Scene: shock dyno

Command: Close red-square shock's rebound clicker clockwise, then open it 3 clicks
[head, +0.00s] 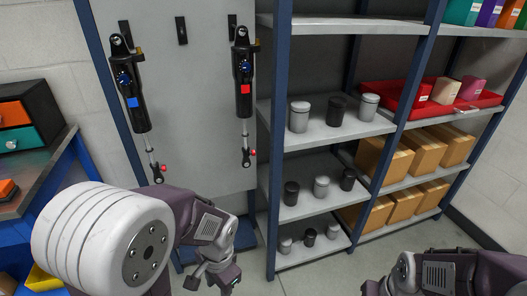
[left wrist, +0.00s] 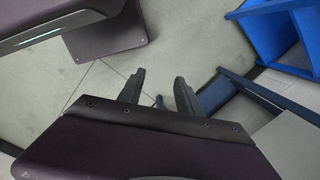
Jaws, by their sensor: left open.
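The red-square shock (head: 244,80) hangs upright on the grey panel, right of the blue-square shock (head: 128,85). Its thin shaft runs down to a lower eye with a red knob (head: 252,152), which I take for the rebound clicker. A blue knob (head: 241,58) sits near its top. My left gripper (head: 208,284) is low in front of the panel, well below both shocks. In the left wrist view its two fingers (left wrist: 160,92) are apart with nothing between them. My right arm shows at the lower right; its fingers are not in view.
A shelf rack (head: 322,128) with several canisters stands right of the panel. Further right are cardboard boxes (head: 386,158) and a red tray (head: 433,112). A workbench (head: 52,172) with drawers (head: 22,118) is at the left. The floor (head: 310,276) in front of the rack is clear.

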